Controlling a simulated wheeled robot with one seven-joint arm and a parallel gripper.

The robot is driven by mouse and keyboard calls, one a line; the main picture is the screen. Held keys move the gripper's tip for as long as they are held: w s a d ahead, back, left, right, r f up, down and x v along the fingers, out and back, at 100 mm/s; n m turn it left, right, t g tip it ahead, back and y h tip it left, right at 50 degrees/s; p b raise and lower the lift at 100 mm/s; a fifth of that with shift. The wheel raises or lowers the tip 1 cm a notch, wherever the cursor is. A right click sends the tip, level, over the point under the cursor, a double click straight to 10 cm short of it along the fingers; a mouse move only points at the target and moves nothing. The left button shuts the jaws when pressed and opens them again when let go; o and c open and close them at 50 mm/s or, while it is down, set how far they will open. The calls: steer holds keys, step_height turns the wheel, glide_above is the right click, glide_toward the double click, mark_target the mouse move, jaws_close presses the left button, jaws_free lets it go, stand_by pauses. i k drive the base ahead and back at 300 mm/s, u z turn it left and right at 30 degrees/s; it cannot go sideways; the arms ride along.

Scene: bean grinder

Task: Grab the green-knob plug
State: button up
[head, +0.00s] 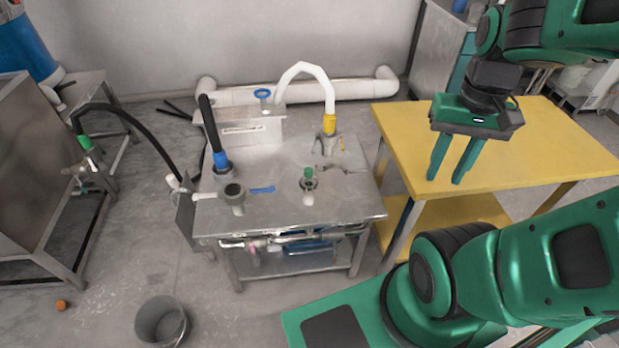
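The green-knob plug (309,173) stands upright in a metal fitting on the front half of the steel table (350,205). Its small green knob points up. My gripper (454,181) hangs over the yellow table, right of the plug and well apart from it. Its two green fingers point down with a gap between them, and nothing shows in the gap.
The yellow table (550,150) is bare. A metal bucket (162,322) stands on the floor.

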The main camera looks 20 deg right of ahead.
mark_target(308, 181)
steer(key=z, duration=0.1)
steer(key=k, duration=0.75)
steer(key=z, duration=0.85)
steer(key=i, duration=0.5)
steer(key=u, duration=0.05)
